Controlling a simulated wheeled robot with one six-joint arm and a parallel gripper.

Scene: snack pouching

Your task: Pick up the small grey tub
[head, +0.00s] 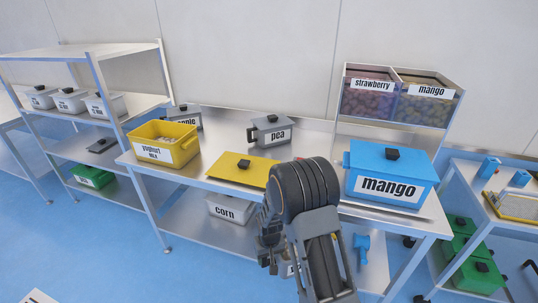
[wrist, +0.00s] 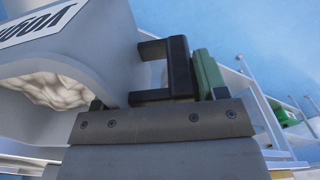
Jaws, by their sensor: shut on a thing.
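In the wrist view a light grey tub (wrist: 110,35) fills the left side. It is open-topped, with pale lumpy contents (wrist: 45,90) and a white label whose lettering is turned and cut off. A black bracket-shaped handle (wrist: 180,68) stands out from its wall. My gripper (wrist: 165,98) is shut on this handle, with a green pad (wrist: 208,75) along the handle's right side. In the head view my arm hides the jaws and most of what is around them. A scrap of a grey tub with a label (head: 291,269) shows beside my arm.
On the steel table (head: 213,178) stand a yellow tub (head: 178,152), a grey pea tub (head: 262,134), a yellow lid (head: 228,168) and a blue mango tub (head: 360,163). A grey corn tub (head: 229,197) is on the lower shelf. Strawberry and mango bins (head: 347,112) stand behind.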

